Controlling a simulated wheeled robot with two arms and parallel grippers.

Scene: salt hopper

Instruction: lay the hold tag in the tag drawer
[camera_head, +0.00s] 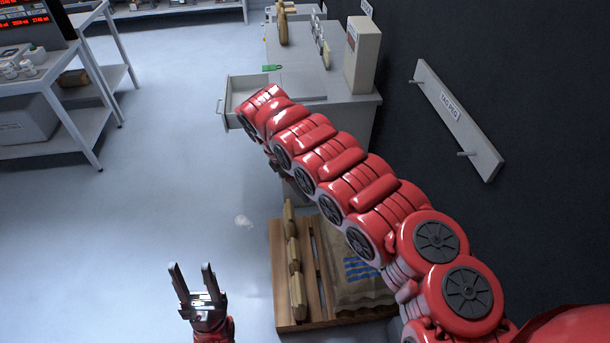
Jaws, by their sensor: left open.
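The drawer (222,110) in the grey cabinet (345,115) is pulled open toward the left. My right arm covers part of it, so I cannot see all of its inside. I cannot make out a hold tag for certain. A small green piece (271,68) lies on the cabinet top just behind the drawer; I cannot tell if it is a tag. My left gripper (193,280) is open and empty, low over the floor, well apart from the drawer. My right arm reaches from lower right to the drawer; its gripper is hidden behind it.
A wall board marked TAG PEG (455,118) has two pegs with nothing hanging on them. A wooden pallet (290,323) holds a sack (350,265). A beige box (362,55) stands on the cabinet. Shelving (85,125) stands at left. The floor between is mostly clear.

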